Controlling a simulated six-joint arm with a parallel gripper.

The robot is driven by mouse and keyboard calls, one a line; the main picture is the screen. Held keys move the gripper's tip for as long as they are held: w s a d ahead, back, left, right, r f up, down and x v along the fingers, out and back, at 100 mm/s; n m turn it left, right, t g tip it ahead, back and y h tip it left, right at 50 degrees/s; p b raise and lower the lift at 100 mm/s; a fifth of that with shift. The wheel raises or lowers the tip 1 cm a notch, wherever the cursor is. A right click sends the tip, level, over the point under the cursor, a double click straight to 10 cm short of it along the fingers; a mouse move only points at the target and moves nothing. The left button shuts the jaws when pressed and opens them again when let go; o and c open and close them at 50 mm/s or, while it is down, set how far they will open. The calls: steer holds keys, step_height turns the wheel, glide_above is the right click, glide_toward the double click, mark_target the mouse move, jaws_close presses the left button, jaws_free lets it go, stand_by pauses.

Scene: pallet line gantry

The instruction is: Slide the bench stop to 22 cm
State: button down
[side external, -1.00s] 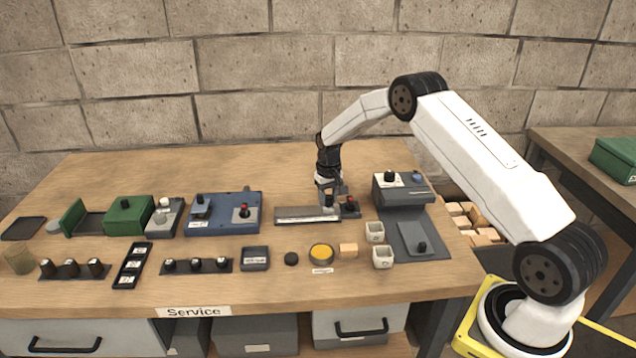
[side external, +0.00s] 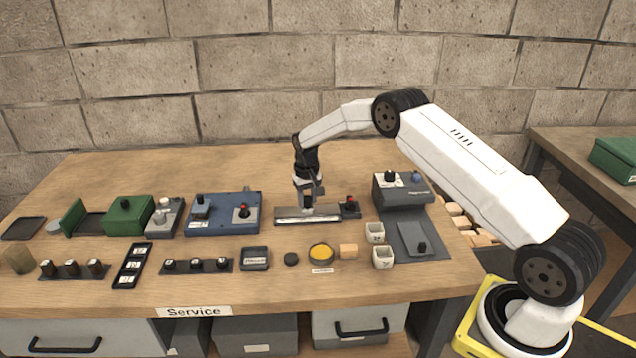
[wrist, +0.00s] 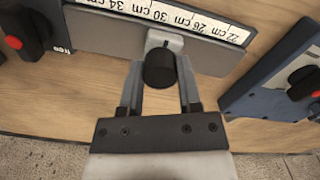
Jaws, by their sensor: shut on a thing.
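The bench stop is a grey slider (wrist: 170,40) with a black knob (wrist: 160,68), on a grey rail (side external: 290,220). My gripper (wrist: 160,82) is shut on the knob, with one finger on each side. In the side external view my gripper (side external: 308,208) is over the rail, left of its right end, and hides the knob. In the wrist view a white scale (wrist: 180,16) runs upside down along the rail, reading 34, 30, 26 and 22 from left to right. The slider lies near the 30 and 26 labels; its exact reading cannot be told.
A red-knobbed lock (side external: 349,205), labelled "free" in the wrist view, sits at the rail's right end. A blue panel (side external: 225,222) stands to the left, a grey stepped unit (side external: 402,190) to the right. A yellow button (side external: 321,252) is in front.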

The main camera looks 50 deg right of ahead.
mark_target(285, 211)
steer(key=w+a, duration=0.3)
steer(key=w, duration=0.1)
steer(key=shift+a, duration=0.4)
steer(key=shift+w+a, duration=0.4)
steer(key=shift+a, duration=0.05)
steer(key=shift+c, duration=1.4)
jaws_free()
steer(key=shift+r, duration=0.2)
step_height(285, 211, up, 8)
steer(key=shift+f, duration=0.25)
